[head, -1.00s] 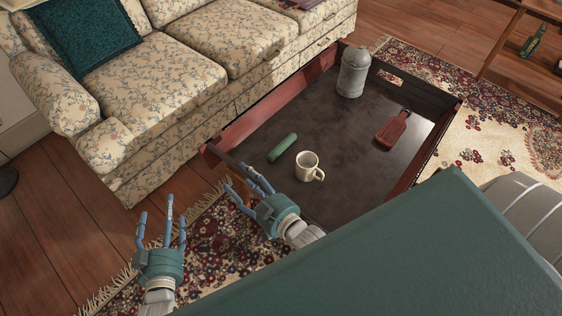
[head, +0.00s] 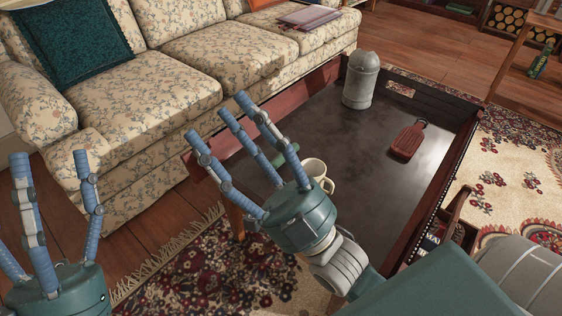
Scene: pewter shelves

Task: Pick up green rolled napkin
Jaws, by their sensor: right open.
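The green rolled napkin (head: 278,160) lies on the dark tray-like table (head: 345,140), left of a cream mug (head: 318,171). The fingers of my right gripper partly cover it in the head view. My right gripper (head: 228,122) is open and empty, its fingers spread and pointing up and left at the table's near left edge. It appears in front of the napkin; I cannot tell the gap between them. My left gripper (head: 48,172) is at the lower left, fingers apart, pointing up, holding nothing and well away from the napkin.
A grey canister (head: 360,82) and a red paddle-shaped board (head: 407,141) stand or lie farther back on the table. Its raised rim (head: 440,190) surrounds the top. A floral sofa (head: 170,90) runs behind it. The table's middle is bare.

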